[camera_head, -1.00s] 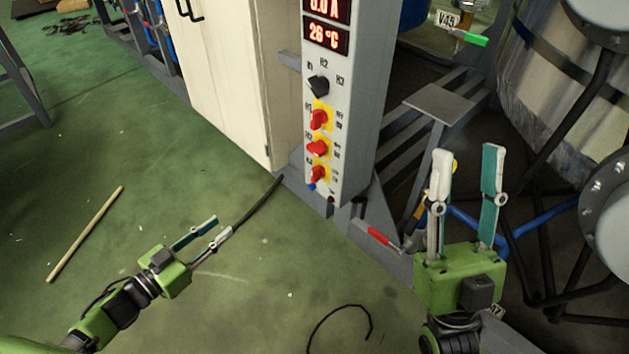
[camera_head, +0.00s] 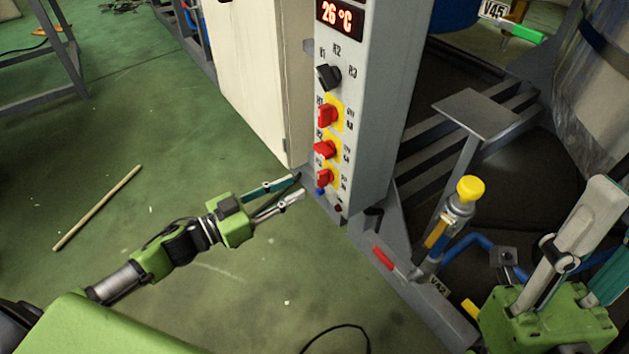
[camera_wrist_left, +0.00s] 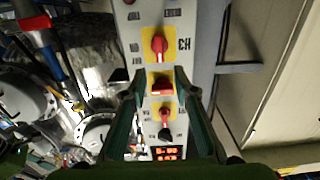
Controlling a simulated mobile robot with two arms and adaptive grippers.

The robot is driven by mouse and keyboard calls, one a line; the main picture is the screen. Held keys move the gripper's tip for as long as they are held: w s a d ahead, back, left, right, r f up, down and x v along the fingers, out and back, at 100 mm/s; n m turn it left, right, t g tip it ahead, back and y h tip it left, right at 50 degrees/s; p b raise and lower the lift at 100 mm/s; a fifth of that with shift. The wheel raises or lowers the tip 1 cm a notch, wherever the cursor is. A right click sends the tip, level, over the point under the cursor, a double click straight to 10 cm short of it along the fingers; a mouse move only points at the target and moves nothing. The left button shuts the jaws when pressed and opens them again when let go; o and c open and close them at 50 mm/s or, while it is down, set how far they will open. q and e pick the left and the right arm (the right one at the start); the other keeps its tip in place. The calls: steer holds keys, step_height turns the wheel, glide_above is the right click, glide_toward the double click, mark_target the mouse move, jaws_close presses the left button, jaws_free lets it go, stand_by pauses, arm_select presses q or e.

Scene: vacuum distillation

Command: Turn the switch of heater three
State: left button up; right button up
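The control panel (camera_head: 368,130) is a tall grey box with three red switches on yellow plates. The lowest red switch (camera_head: 325,178) is heater three's; in the left wrist view the panel is upside down and this switch (camera_wrist_left: 159,44) is topmost, beside the label H3. My left gripper (camera_head: 299,187) is open and empty, just left of the panel's lower end and apart from the switch. In the left wrist view its fingers (camera_wrist_left: 160,72) flank the middle red switch (camera_wrist_left: 160,86) in the picture. My right gripper (camera_head: 617,215) is open at the right edge, partly cut off.
Above the red switches are a black selector knob (camera_head: 328,77) and a display (camera_head: 340,15) reading 26 °C. A cream cabinet (camera_head: 250,70) stands left of the panel. A yellow-capped valve (camera_head: 468,190) and a red-handled one (camera_head: 383,258) are to its right.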

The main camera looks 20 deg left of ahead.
mark_target(318, 175)
arm_select(q)
steer(key=b+x, duration=0.1)
steer(key=x, duration=0.6)
steer(key=shift+w+b, duration=0.1)
steer(key=shift+b, duration=0.25)
jaws_close()
